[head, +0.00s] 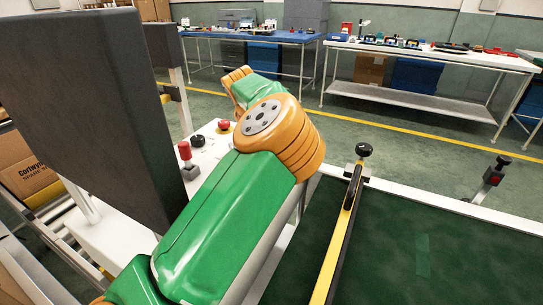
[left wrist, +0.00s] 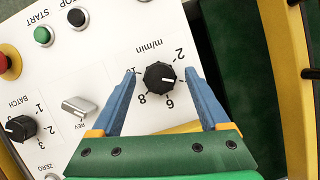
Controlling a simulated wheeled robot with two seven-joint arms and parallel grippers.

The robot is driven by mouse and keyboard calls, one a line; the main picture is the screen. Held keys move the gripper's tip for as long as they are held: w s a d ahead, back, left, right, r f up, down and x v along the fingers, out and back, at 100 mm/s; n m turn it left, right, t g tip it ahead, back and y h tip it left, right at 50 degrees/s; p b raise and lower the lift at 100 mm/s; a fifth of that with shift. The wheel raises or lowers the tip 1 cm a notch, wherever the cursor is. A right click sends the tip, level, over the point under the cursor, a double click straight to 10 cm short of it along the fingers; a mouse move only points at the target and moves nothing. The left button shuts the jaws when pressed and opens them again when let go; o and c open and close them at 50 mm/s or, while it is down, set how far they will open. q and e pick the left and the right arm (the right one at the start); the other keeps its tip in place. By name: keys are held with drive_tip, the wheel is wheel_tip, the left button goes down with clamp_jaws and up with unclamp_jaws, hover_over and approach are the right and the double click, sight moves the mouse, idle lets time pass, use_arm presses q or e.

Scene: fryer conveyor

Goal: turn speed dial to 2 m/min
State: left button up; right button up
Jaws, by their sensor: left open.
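The speed dial (left wrist: 160,76) is a round black knob on the white control panel (left wrist: 105,55), under an upside-down "m/min" label in the left wrist view. Its scale figures 2, 6, 8 and 10 are printed around it. A small pale mark shows on the knob; I cannot surely tell which figure it points to. My left gripper (left wrist: 160,72) is open, with one blue finger on each side of the dial. Whether the fingers touch it is unclear. In the head view my green and orange left arm hides the gripper and the dial. My right gripper is not in view.
The panel also has a BATCH knob (left wrist: 20,128), a grey REV switch (left wrist: 80,109), a green START button (left wrist: 43,36) and a black STOP button (left wrist: 78,18). A dark box (head: 85,110) stands left of my arm. A dark green belt (head: 430,260) with a yellow-black bar (head: 340,240) lies right.

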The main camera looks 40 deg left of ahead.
use_arm(q)
clamp_jaws()
